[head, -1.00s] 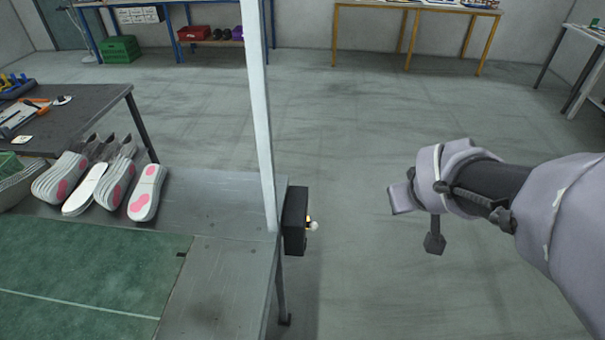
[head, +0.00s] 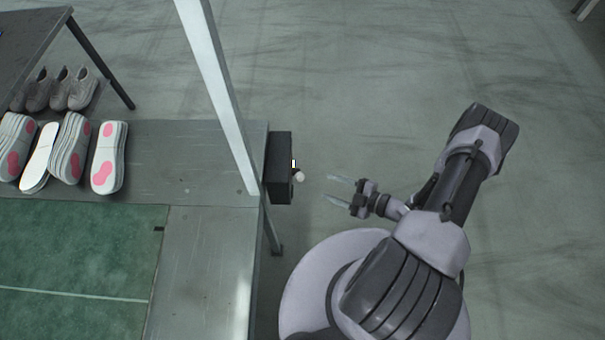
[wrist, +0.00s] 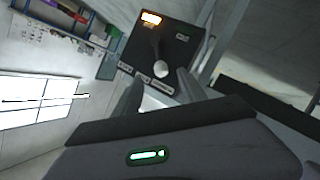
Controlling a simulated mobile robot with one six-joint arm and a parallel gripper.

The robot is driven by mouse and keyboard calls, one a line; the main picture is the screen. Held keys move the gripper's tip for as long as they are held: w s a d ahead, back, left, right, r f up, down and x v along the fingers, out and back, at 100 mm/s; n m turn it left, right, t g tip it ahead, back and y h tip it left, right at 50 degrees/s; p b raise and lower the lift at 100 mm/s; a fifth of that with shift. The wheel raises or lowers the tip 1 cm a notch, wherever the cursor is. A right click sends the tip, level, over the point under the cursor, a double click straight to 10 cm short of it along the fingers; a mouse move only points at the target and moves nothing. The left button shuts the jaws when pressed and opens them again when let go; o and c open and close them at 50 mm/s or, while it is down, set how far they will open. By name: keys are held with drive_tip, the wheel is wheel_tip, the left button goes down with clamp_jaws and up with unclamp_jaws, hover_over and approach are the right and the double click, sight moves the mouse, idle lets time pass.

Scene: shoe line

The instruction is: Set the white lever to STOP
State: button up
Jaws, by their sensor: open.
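The white lever (head: 299,176) sticks out from the side of a black control box (head: 280,168) mounted at the right edge of the line's metal table. In the wrist view the lever's white knob (wrist: 160,69) shows in front of the box's dark face (wrist: 178,50), with a lit orange lamp (wrist: 151,18) at one corner and small labels too small to read. My gripper (head: 335,190) is open and empty, a short way right of the knob and apart from it. In the wrist view its two fingers (wrist: 158,92) point toward the knob, which lies just beyond and between their tips.
A slanting white post (head: 222,95) stands at the table edge beside the box. The floor right of the box is clear apart from my arm.

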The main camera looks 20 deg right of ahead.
sight(303, 177)
drive_tip(key=b+x, duration=0.2)
drive_tip(key=x, duration=0.9)
drive_tip(key=shift+w+a+f+b, duration=0.1)
drive_tip(key=shift+w+b, duration=0.1)
drive_tip(key=shift+b, duration=0.1)
clamp_jaws()
idle(0.7)
